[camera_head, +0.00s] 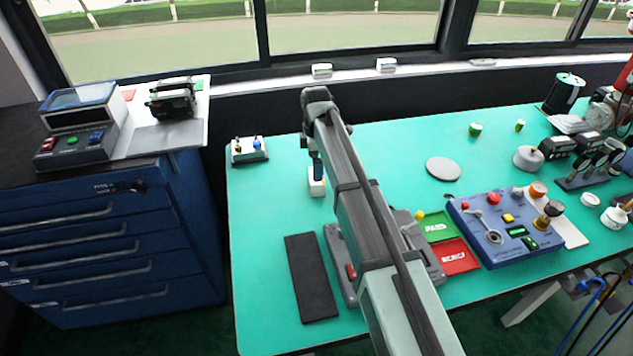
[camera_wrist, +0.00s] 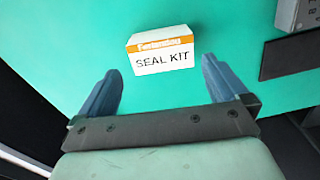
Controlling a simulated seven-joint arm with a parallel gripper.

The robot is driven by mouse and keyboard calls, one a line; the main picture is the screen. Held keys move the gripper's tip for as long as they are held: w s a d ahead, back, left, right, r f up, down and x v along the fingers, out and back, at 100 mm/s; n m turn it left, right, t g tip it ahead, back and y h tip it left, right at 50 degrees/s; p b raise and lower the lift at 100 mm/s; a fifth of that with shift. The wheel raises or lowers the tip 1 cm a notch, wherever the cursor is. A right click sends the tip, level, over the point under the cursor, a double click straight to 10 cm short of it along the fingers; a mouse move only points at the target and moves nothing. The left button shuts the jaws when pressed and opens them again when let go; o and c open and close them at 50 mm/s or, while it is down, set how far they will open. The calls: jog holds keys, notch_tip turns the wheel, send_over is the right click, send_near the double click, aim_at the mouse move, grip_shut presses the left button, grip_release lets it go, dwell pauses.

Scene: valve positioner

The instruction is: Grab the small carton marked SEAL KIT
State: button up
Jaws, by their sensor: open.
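The small carton marked SEAL KIT (camera_wrist: 162,55) is white with an orange band along its top edge. It stands on the green bench top. In the wrist view it lies ahead of my open gripper (camera_wrist: 162,85), centred between the two blue fingers and just beyond their tips. In the head view the carton (camera_head: 316,187) shows as a small white block under the end of my arm, partly hidden by my gripper (camera_head: 315,170). Nothing is held between the fingers.
A dark mat (camera_head: 311,278) lies nearer on the bench, beside a grey fixture (camera_head: 341,262) partly behind my arm. A small white tray (camera_head: 249,150) with fittings sits at the back left corner. A blue control panel (camera_head: 505,228) stands to the right. Green surface around the carton is clear.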

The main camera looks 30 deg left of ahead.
jog(key=shift+s+d+f, duration=0.1)
jog(key=shift+d+f, duration=0.05)
jog(key=shift+f, duration=2.95)
jog(key=shift+c, duration=0.4)
jog(key=c, duration=0.7)
jog(key=shift+o, duration=0.2)
